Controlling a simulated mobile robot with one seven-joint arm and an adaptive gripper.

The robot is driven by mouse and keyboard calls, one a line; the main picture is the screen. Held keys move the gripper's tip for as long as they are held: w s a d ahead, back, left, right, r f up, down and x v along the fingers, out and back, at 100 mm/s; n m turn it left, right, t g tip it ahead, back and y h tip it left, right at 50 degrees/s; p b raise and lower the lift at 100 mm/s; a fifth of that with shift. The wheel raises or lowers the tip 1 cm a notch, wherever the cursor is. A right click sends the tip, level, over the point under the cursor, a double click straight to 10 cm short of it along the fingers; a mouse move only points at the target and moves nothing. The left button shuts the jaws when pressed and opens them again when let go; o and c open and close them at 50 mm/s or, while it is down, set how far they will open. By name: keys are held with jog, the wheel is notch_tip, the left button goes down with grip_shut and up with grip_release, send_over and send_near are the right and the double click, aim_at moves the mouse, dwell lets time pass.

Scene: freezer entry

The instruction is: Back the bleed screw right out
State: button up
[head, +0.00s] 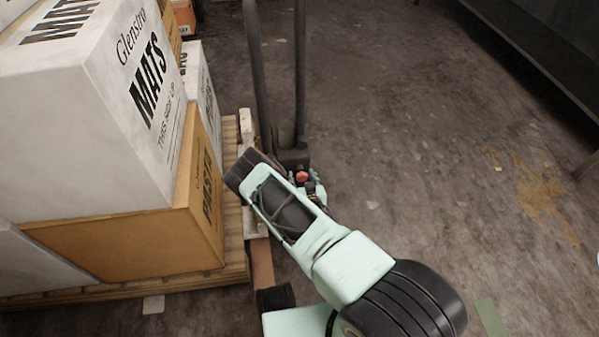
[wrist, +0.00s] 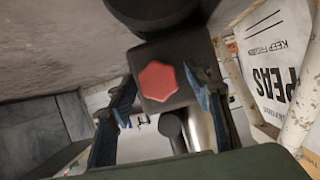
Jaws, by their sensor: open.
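The bleed screw has a red, lobed head (wrist: 157,81). It sits on a dark block (wrist: 165,55) and shows between my finger pads in the wrist view. In the head view the red head (head: 301,176) is small, just beyond the end of my arm, at the foot of the pallet jack's upright handle (head: 299,70). My gripper (wrist: 160,88) is open, with one blue finger on each side of the red head. A gap shows between each finger and the head, and nothing is held. The screw's shank is hidden.
Stacked boxes, including a white MATS box (head: 130,100) and an orange PASTA box (head: 205,190), stand close on the left on a wooden pallet (head: 235,265). The dark floor (head: 430,120) to the right is mostly clear. A dark shelf or bench edge (head: 530,45) lies at upper right.

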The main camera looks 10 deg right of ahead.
aim_at(302, 173)
dwell(0.3)
jog(key=shift+w, duration=0.1)
jog(key=c, duration=1.2)
jog(key=shift+n, duration=0.3)
jog(key=o, duration=1.2)
notch_tip(302, 173, up, 10)
